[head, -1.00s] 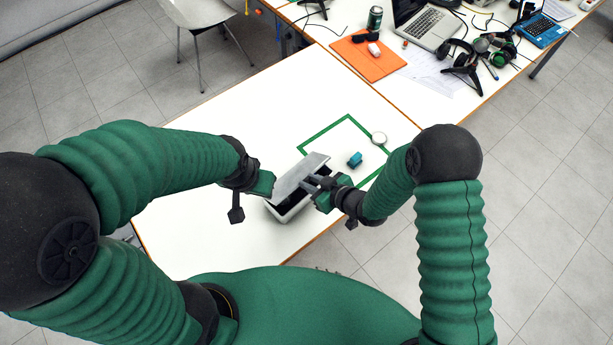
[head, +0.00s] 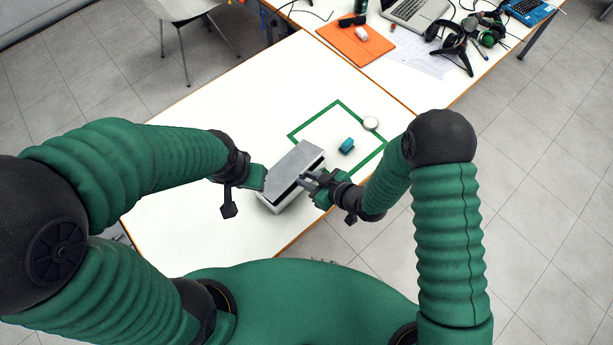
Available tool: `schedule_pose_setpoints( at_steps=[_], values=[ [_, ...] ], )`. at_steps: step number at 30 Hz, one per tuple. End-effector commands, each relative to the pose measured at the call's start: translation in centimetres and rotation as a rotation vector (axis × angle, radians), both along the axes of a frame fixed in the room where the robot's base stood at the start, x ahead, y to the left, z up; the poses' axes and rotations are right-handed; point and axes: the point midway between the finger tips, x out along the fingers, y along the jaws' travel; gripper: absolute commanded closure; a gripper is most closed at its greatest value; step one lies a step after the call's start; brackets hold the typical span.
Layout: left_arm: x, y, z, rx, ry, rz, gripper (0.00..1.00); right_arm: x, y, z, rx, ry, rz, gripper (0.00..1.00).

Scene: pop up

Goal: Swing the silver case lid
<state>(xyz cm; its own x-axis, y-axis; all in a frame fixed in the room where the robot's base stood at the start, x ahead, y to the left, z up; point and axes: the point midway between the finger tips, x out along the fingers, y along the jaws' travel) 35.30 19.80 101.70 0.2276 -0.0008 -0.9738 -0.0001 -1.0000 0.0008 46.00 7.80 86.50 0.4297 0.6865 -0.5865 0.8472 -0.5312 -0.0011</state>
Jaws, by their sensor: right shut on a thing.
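The silver case (head: 270,206) stands on the white table close to its front edge. Its grey lid (head: 292,168) is tilted up, partly open, with a dark gap under its right side. My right gripper (head: 308,181) is at the lid's right edge and is shut on it. My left gripper (head: 259,180) is just left of the case, apart from the lid as far as I can see; its fingers are too small to tell whether they are open.
The white table (head: 200,220) is clear to the left. A second table behind holds an orange mat (head: 360,45), laptop (head: 415,12) and headphones (head: 447,32).

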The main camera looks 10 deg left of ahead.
Motion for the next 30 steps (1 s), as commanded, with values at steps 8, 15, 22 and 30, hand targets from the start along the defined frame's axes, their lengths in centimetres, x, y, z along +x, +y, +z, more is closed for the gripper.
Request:
schedule_pose_setpoints(
  at_steps=[8, 15, 22, 30],
  values=[
    [0.0, 0.0, -1.0, 0.000, 0.000, 0.000, 0.64, -0.1, -0.3, -1.2, -0.002, 0.001, -0.001, 1.00],
    [0.0, 0.0, -2.7, 0.000, 0.000, 0.000, 0.64, -0.4, -0.8, -3.4, -0.003, 0.002, -0.001, 1.00],
    [0.0, 0.0, -2.7, 0.000, 0.000, 0.000, 0.64, -0.5, -0.9, -3.4, -0.002, 0.001, -0.001, 1.00],
    [0.0, 0.0, -3.4, 0.000, 0.000, 0.000, 0.64, -0.5, -0.9, -4.2, -0.001, 0.001, -0.001, 1.00]
  ],
)
